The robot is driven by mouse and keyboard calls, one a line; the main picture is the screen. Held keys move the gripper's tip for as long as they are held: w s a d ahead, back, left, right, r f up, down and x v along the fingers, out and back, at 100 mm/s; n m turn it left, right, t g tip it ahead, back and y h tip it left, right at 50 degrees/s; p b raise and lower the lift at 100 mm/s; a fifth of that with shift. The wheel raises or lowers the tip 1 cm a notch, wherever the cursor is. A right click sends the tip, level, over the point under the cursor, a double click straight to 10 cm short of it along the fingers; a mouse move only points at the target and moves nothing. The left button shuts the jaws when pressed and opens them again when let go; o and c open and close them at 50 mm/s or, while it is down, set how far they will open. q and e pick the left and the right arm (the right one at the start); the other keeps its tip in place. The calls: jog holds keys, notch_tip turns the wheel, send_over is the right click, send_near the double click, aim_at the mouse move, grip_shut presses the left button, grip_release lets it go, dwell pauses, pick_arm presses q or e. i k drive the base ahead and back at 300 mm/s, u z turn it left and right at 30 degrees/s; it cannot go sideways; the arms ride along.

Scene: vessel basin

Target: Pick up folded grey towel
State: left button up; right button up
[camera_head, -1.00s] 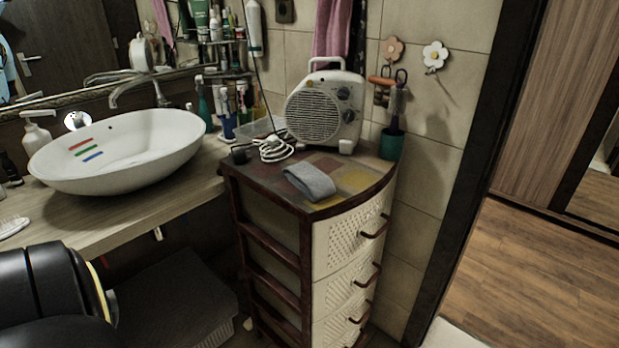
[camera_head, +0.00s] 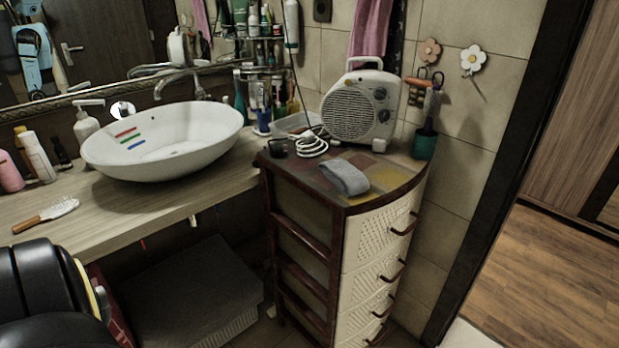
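The folded grey towel (camera_head: 344,177) lies on top of the drawer cabinet (camera_head: 388,183), near its front left edge. It is fully in view and nothing touches it from above. A black part of my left arm shows at the lower left corner, well apart from the towel. Neither my left nor my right gripper shows in the view.
A white fan heater (camera_head: 361,105) stands behind the towel, with its coiled white cable (camera_head: 309,146) to the left. A green cup (camera_head: 424,144) stands at the cabinet's back right. The counter at left holds an oval basin (camera_head: 165,140) and a hairbrush (camera_head: 47,215).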

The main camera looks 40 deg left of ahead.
aim_at(349, 180)
jog(key=u, duration=0.3)
jog(key=k, duration=0.4)
jog(key=u, duration=1.35)
jog(key=i, duration=1.3)
jog(key=z, duration=0.7)
